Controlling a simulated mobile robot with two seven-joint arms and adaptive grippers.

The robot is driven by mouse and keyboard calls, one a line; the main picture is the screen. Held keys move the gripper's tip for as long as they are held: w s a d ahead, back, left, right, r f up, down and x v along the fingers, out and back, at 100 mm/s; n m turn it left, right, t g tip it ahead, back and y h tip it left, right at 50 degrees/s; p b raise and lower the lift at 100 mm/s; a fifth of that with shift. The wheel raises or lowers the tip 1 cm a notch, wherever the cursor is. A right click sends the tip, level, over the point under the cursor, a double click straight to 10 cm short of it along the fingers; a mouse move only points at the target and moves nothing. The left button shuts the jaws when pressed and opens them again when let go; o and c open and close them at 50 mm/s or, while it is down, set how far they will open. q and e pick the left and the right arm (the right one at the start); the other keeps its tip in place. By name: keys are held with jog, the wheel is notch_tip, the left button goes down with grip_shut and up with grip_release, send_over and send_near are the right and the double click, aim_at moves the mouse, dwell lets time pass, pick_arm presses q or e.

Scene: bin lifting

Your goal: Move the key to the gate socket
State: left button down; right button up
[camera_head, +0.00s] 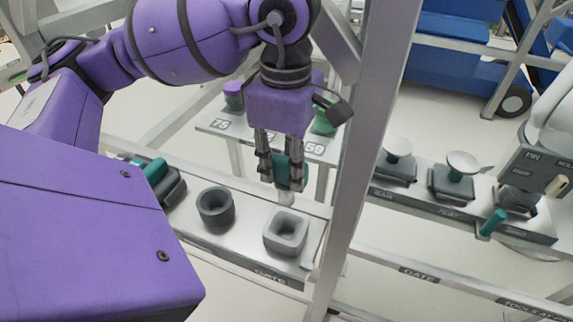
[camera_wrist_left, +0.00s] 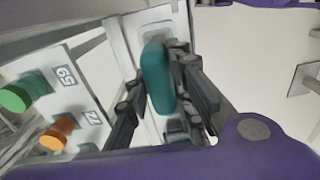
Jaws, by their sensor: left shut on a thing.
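My left gripper (camera_head: 280,182) is shut on the key, a teal-handled piece (camera_head: 289,172) with a pale tip pointing down. It holds the key above the shelf, just behind and above a light grey square socket (camera_head: 286,232). This socket stands at the right end of the shelf, over a front label that seems to read GATE (camera_head: 270,277). The key's tip seems apart from the socket. In the left wrist view the teal handle (camera_wrist_left: 158,78) sits between the fingers (camera_wrist_left: 162,95). My right gripper is not in view.
A dark round socket (camera_head: 215,206) and a dark holder with a teal handle (camera_head: 167,185) stand to the left on the shelf. A metal post (camera_head: 367,130) rises close to the right of my gripper. Numbered stands hold a purple knob (camera_head: 233,95) and a green knob (camera_head: 324,122) behind.

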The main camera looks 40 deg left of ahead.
aim_at(286, 197)
pick_arm(q)
jog(key=shift+w, duration=0.1)
jog(key=shift+a+f, duration=0.15)
jog(key=shift+f, duration=0.3)
jog(key=shift+f+b, duration=0.5)
jog(key=shift+f, duration=0.25)
notch_tip(286, 197, down, 3)
jog(key=shift+f+b, duration=0.15)
jog(key=shift+b, duration=0.6)
notch_tip(286, 197, down, 2)
jog(key=shift+b, duration=0.6)
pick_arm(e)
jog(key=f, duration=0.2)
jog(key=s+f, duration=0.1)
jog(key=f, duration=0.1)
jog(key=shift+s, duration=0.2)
pick_arm(q)
jog(key=shift+f, duration=0.15)
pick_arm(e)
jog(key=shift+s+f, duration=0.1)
pick_arm(q)
jog(key=shift+f+b, duration=0.2)
jog(key=shift+b, duration=0.15)
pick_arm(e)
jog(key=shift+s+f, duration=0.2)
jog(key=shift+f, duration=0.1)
